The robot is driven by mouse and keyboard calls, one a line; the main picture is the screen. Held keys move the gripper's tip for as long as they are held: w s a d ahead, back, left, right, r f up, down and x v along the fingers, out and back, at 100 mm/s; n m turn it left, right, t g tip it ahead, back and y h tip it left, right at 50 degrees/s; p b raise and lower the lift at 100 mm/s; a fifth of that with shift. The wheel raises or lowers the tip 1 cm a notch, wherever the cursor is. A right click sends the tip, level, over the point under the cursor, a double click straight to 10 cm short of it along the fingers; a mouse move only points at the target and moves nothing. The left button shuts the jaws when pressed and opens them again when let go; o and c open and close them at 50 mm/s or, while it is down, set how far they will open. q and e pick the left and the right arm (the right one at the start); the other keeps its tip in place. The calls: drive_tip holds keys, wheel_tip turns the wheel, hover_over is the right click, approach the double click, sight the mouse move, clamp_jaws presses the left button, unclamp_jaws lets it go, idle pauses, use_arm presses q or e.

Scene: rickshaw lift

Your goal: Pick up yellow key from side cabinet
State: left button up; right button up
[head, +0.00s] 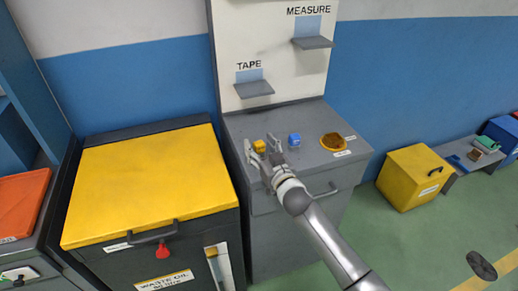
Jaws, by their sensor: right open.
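The yellow key (259,146) is a small yellow block on the grey top of the side cabinet (240,125), near its left side. My right gripper (262,153) reaches over the cabinet top from the lower right. Its fingers are open and lie close around or just in front of the yellow key. I cannot tell whether they touch it. The fingers hide the key's lower part. My left gripper is not in the head view.
A blue block (294,140) and an orange round dish (332,142) sit to the right on the same top. Shelves marked TAPE (254,89) and MEASURE (313,43) jut out above. A yellow-lidded waste oil bin (150,185) stands close at left.

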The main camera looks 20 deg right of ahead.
drive_tip(key=c, duration=1.1)
drive_tip(key=shift+o, duration=0.2)
drive_tip(key=shift+r, duration=0.15)
